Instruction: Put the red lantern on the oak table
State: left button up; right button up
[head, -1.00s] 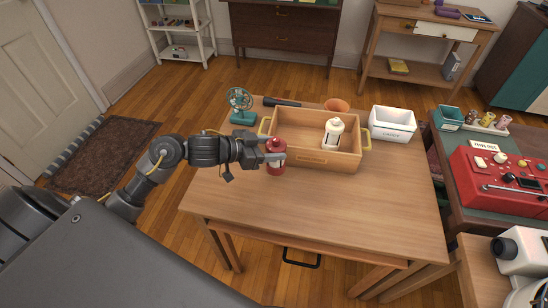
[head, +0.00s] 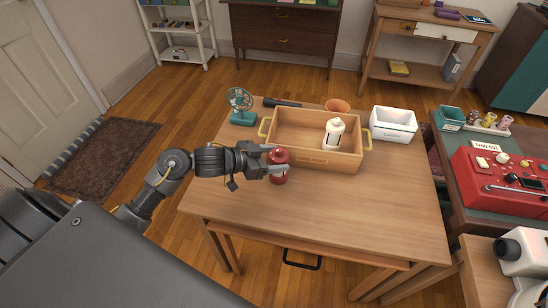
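The red lantern (head: 279,176) is upright at the left part of the oak table (head: 330,205), just in front of the wooden tray's left corner. My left gripper (head: 276,159) reaches in from the left with its fingers around the lantern's upper body, and looks shut on it. The fingers hide part of the lantern. Its base is at or very close to the tabletop; I cannot tell whether it touches. My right gripper is not in view.
A wooden tray (head: 312,158) with yellow handles holds a white lantern (head: 333,132). A teal fan (head: 241,105), a black flashlight (head: 282,102), an orange bowl (head: 337,105) and a white bin (head: 393,124) stand around it. The table's front and right are clear.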

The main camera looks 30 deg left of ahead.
pick_arm(q)
jog(key=shift+s+a+r, duration=0.1)
jog(key=shift+r, duration=0.1)
jog(key=v, duration=1.1)
jog(key=shift+s+a+p, duration=0.2)
jog(key=shift+s+p, duration=0.1)
jog(key=shift+p, duration=0.1)
jog(key=shift+r, duration=0.1)
